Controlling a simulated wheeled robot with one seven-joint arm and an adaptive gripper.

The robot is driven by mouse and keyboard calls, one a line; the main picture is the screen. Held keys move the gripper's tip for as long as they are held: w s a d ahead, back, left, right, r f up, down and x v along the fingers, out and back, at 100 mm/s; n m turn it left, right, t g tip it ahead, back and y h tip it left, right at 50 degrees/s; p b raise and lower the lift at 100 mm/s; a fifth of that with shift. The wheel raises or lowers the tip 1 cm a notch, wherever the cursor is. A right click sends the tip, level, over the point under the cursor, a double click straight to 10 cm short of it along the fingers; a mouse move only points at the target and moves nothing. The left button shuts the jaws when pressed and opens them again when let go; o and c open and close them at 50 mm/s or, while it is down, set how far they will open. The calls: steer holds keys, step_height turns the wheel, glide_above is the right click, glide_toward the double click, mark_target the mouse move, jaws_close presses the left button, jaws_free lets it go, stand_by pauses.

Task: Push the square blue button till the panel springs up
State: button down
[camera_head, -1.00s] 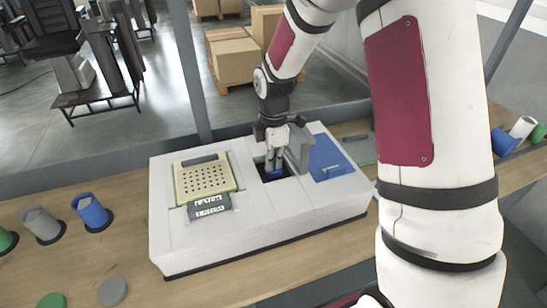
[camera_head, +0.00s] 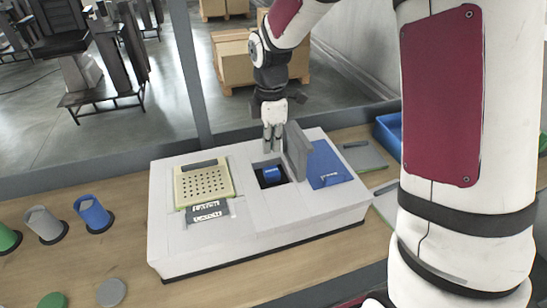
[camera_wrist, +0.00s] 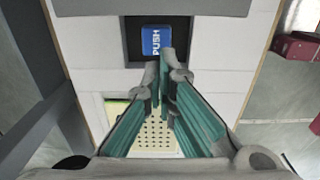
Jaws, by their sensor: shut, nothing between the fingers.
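The blue square button (camera_head: 271,172), marked PUSH in the wrist view (camera_wrist: 156,40), sits in a dark square recess in the white box (camera_head: 290,208). A grey flap (camera_head: 297,150) stands upright along the recess's right side. My gripper (camera_head: 272,147) is above the recess, fingers pointing down, shut and empty, apart from the button. In the wrist view my fingertips (camera_wrist: 167,60) show just below the button. The yellow perforated panel (camera_head: 205,182), with a LATCH label (camera_head: 208,212) at its near edge, looks flat on the box's left part.
A blue plate (camera_head: 328,165) with a small handle is on the box's right part. Blue (camera_head: 93,213) and grey (camera_head: 44,225) cylinders stand left of the box on the wooden bench. A blue bin (camera_head: 389,133) is at the right. A post (camera_head: 190,75) rises behind the box.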

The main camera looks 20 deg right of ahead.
step_height(320, 180, up, 5)
steer(key=shift+r, duration=0.1)
stand_by(0.7)
steer(key=s+d+r+m+t, duration=0.2)
steer(key=s+r+m+t, duration=0.1)
steer(key=s+r+m, duration=0.7)
steer(key=s+r+m+t, duration=0.2)
steer(key=s+m, duration=0.6)
steer(key=s, duration=0.6)
steer(key=shift+d+r, duration=0.15)
steer(key=shift+r, duration=0.25)
